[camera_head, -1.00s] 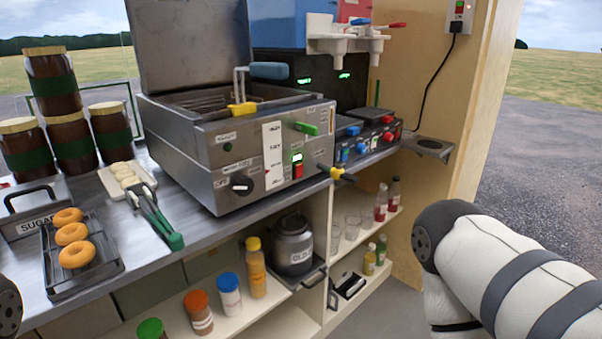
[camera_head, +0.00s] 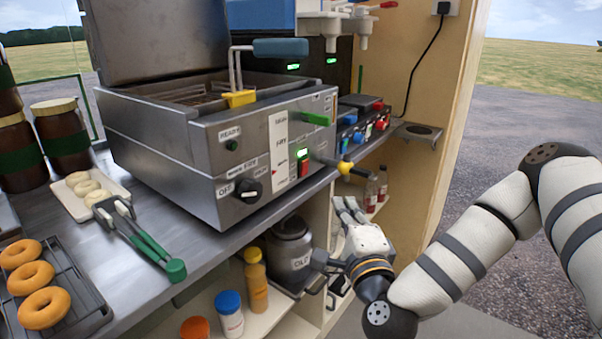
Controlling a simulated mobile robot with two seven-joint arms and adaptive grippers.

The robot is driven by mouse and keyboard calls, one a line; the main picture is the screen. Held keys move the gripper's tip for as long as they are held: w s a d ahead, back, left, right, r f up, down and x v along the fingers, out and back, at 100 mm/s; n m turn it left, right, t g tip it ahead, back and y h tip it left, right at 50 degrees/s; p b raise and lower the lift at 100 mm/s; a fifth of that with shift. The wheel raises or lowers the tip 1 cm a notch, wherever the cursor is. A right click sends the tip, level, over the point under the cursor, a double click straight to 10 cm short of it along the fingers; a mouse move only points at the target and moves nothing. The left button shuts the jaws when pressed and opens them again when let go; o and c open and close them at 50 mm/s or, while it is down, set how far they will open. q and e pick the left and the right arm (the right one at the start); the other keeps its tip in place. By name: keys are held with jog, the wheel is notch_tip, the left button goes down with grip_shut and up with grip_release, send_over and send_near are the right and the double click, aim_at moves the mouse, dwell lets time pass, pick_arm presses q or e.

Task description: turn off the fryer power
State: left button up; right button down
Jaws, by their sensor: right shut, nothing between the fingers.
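The fryer (camera_head: 165,140) is a steel box on the counter with its lid raised. On its front panel is a small rocker switch (camera_head: 303,168), red, with a lit green display (camera_head: 302,152) just above it. A black round knob (camera_head: 249,190) marked OFF is lower left on the panel. My right gripper (camera_head: 349,204) is shut and empty. It points up in front of the shelves, below and to the right of the switch, apart from it. My left gripper is out of view.
A yellow-tipped black lever (camera_head: 345,168) sticks out from the fryer front above my right gripper. A green lever (camera_head: 314,119) is higher. The basket handle (camera_head: 280,48) rises over the vat. Tongs (camera_head: 135,240) and doughnuts (camera_head: 30,278) lie left. Bottles (camera_head: 256,280) stand below.

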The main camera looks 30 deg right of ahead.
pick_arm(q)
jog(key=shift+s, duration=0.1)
pick_arm(e)
jog(key=shift+s+d, duration=0.1)
jog(key=shift+s, duration=0.05)
send_near(311, 156)
jog(key=d+x, duration=0.1)
jog(key=x, duration=0.3)
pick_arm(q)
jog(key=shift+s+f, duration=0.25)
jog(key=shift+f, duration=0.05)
pick_arm(e)
jog(key=shift+s+a+f, duration=0.3)
jog(key=shift+f, duration=0.05)
jog(key=shift+w+r, duration=0.1)
jog(key=shift+w+a+r, duration=0.2)
jog(key=shift+w+r, duration=0.05)
jog(key=shift+r, duration=0.05)
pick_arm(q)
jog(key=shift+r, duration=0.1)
pick_arm(e)
jog(key=shift+f, duration=0.2)
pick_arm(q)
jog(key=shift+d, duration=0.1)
pick_arm(e)
jog(key=shift+s+d, duration=0.15)
